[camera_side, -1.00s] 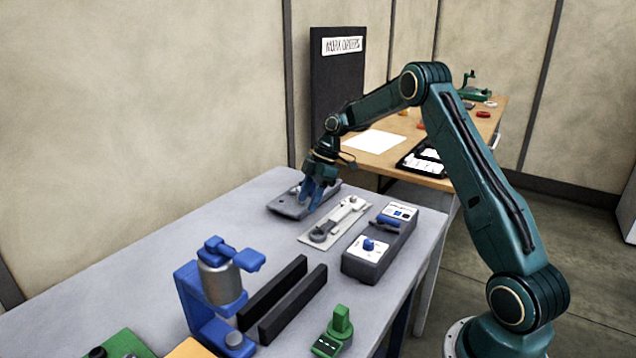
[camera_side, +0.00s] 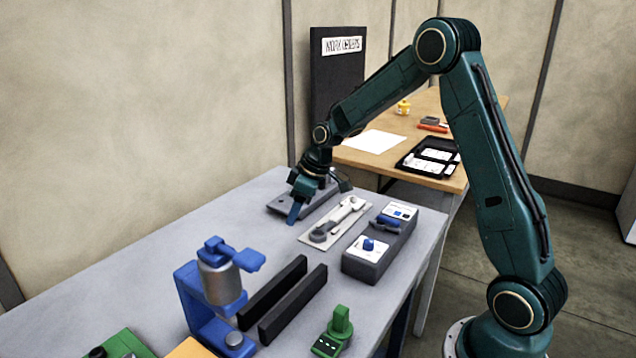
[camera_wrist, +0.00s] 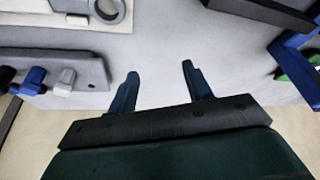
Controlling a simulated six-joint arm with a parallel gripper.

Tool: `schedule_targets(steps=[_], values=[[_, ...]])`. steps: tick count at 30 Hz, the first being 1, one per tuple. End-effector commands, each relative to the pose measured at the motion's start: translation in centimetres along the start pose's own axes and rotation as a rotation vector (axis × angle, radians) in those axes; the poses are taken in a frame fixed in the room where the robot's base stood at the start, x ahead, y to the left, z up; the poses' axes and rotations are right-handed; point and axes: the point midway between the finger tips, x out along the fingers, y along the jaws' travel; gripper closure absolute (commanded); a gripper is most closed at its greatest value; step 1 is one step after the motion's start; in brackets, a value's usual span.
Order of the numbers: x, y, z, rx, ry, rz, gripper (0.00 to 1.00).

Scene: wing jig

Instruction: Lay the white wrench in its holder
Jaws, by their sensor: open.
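A pale wrench-shaped piece (camera_side: 347,208) with a grey ring at its near end lies along a flat light board (camera_side: 312,241). I cannot tell for certain how it is seated on this board, which looks like the holder. In the wrist view the grey ring (camera_wrist: 118,14) and part of the board (camera_wrist: 40,34) show at the top left, cut off by the frame. My gripper (camera_side: 294,214) is beside the board, to its left in the side view. In the wrist view my gripper (camera_wrist: 157,82) is open, with only bare tabletop between its fingers.
A low grey fixture (camera_side: 281,206) lies beside my gripper; its blue, black and white pegs (camera_wrist: 66,76) show in the wrist view. A dark box with switches (camera_side: 376,264) stands right of the board. Two black rails (camera_side: 293,303) and a blue stand (camera_side: 193,298) are nearer the camera.

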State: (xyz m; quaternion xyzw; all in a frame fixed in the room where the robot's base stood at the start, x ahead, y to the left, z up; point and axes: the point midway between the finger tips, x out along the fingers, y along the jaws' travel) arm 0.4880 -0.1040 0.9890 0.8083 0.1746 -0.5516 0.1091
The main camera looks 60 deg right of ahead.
Motion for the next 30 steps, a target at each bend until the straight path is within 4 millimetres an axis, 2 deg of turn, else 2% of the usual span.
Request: schedule_targets(steps=[8, 13, 24, 30], values=[[-0.7, -3.2, 0.3, 0.130, 0.009, 0.063, 0.49], [-0.6, -4.8, -0.7, 0.127, 0.012, 0.062, 0.49], [0.6, -5.7, -4.5, -0.095, 0.008, -0.044, 0.49], [1.0, -5.8, -6.0, -0.207, 0.008, -0.095, 0.49]])
